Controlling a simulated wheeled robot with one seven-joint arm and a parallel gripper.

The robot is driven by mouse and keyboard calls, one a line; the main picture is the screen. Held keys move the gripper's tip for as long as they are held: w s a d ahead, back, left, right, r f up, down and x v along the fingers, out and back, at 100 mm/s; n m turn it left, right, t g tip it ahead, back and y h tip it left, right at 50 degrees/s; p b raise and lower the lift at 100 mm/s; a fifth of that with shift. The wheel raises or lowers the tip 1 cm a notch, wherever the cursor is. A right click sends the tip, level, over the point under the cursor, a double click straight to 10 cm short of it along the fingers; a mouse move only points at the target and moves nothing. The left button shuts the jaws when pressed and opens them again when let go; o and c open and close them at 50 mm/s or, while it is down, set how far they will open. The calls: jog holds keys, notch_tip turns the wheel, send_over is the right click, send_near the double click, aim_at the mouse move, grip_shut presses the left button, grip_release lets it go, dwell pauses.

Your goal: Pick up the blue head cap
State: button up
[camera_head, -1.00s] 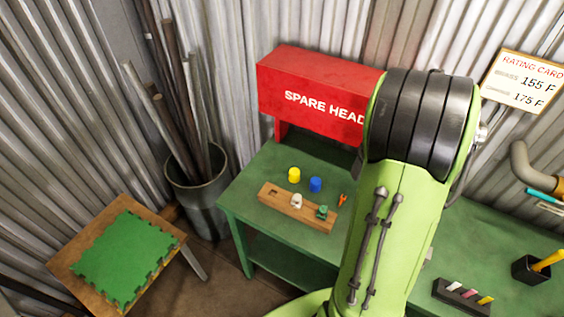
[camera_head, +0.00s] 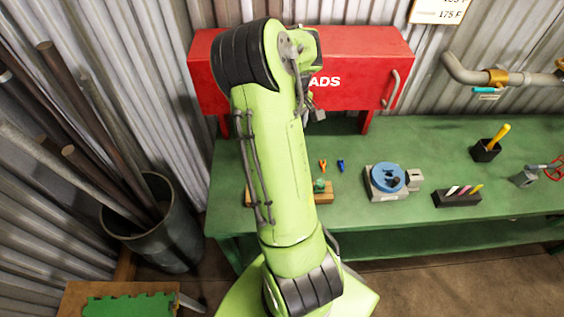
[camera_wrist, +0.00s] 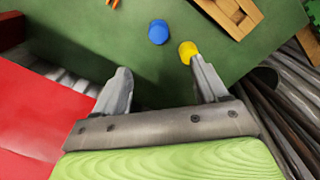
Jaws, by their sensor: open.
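The blue head cap (camera_wrist: 158,32) stands on the green bench (camera_wrist: 110,50) in the wrist view, beyond my fingertips and roughly between their lines. My gripper (camera_wrist: 162,80) is open and empty, its two grey fingers apart. A yellow cap (camera_wrist: 187,50) stands close to the right fingertip; whether they touch I cannot tell. In the head view my arm hides both caps.
The red spare heads box (camera_head: 360,62) stands at the back of the bench, and its red side is close at left in the wrist view. A wooden block (camera_wrist: 228,14) lies beyond the caps. A blue round fixture (camera_head: 388,178) is further right.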

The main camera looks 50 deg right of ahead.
notch_tip(320, 180, down, 15)
jog(key=b, duration=0.2)
jog(key=shift+s+d+b, duration=0.1)
jog(key=shift+s+b, duration=0.05)
jog(key=shift+b, duration=0.25)
jog(key=shift+r, duration=0.1)
jog(key=c, duration=1.1)
